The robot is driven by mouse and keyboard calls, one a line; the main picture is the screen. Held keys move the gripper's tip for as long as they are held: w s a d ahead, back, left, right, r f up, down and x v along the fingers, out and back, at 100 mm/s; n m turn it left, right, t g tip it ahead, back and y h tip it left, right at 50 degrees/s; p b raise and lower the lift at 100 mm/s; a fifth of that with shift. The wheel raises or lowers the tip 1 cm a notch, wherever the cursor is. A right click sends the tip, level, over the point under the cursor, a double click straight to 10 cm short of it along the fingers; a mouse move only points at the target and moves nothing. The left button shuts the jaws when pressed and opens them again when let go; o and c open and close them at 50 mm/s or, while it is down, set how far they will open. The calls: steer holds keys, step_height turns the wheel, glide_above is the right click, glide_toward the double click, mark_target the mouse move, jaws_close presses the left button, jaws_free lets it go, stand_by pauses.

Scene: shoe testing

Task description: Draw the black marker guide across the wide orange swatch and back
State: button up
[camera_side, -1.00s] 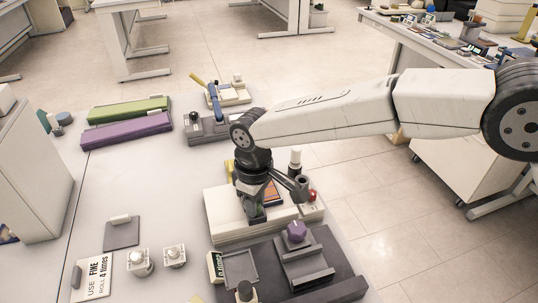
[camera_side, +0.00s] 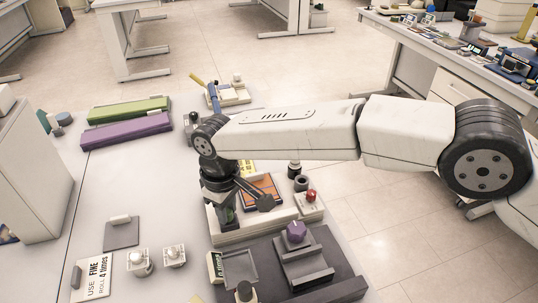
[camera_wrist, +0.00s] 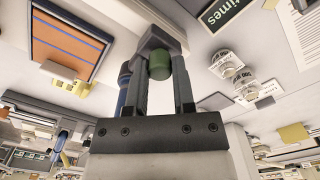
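In the side view the swatch (camera_side: 264,188) is partly hidden by my wrist parts. My gripper (camera_wrist: 160,72) is shut on a green cylinder (camera_wrist: 159,66), with a dark grey block (camera_wrist: 160,38) at the fingertips. I cannot tell whether this block and the cylinder are the black marker guide. In the side view my gripper (camera_side: 226,214) is at the left end of the platform, left of the swatch. Its contact with the surface is not clear.
A dark grey fixture with a purple knob (camera_side: 296,232) stands in front of the platform. A red knob (camera_side: 311,195) and a black post with a white top (camera_side: 295,166) stand to its right. Green (camera_side: 128,109) and purple (camera_side: 126,131) bars lie far left.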

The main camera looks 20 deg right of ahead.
steer(key=o, duration=0.5)
steer(key=shift+a, duration=0.2)
steer(key=shift+c, duration=0.2)
steer(key=shift+r, duration=0.15)
steer(key=shift+r, duration=3.85)
steer(key=w+d+f+m+t, duration=0.15)
steer(key=d+m, duration=0.25)
steer(key=d, duration=2)
steer(key=s+d+f+m, duration=0.2)
steer(key=s+d, duration=0.6)
steer(key=d, duration=0.1)
steer(key=s+d+f+m+t, duration=0.1)
steer(key=s+d+f+m, duration=0.1)
steer(key=s+d, duration=0.7)
steer(key=shift+s+d+f+m, duration=0.25)
steer(key=shift+s+d+m, duration=0.05)
steer(key=shift+d+m, duration=0.25)
